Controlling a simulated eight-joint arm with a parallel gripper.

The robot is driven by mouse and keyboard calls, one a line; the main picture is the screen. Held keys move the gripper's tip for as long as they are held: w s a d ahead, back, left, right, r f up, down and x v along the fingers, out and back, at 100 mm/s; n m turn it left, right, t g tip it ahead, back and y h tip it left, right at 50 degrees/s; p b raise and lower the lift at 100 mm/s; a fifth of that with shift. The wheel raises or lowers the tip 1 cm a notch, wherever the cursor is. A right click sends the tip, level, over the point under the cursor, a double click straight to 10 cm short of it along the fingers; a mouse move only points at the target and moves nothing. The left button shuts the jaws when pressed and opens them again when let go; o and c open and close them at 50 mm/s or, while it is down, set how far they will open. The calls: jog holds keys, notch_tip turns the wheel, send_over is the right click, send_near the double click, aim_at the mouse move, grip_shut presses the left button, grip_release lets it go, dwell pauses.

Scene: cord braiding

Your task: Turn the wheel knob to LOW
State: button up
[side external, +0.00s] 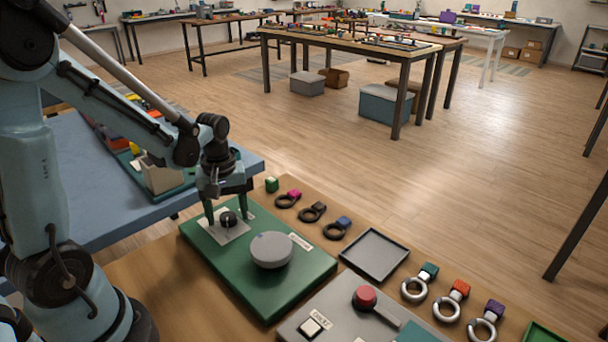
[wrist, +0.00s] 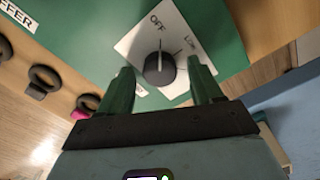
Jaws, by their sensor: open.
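The wheel knob (wrist: 159,68) is a round black dial with a pale pointer line, on a light square plate (wrist: 137,44) marked OFF and LOW. In the wrist view its pointer line lies toward the OFF mark. The knob also shows in the side view (side external: 228,219), on the green board (side external: 215,262). My gripper (wrist: 160,80) is open, with one green finger on each side of the knob. I cannot tell whether the fingers touch it. The lower part of the plate and its other markings are partly hidden by the fingers.
A grey round disc (side external: 271,250) sits on the same board, right of the knob. Several dark rings with coloured blocks lie behind the board, and a grey tray (side external: 374,255) lies to its right. A panel with a red knob (side external: 365,297) is at the front.

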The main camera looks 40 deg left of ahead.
jog(key=c, duration=1.1)
jog(key=shift+o, duration=0.2)
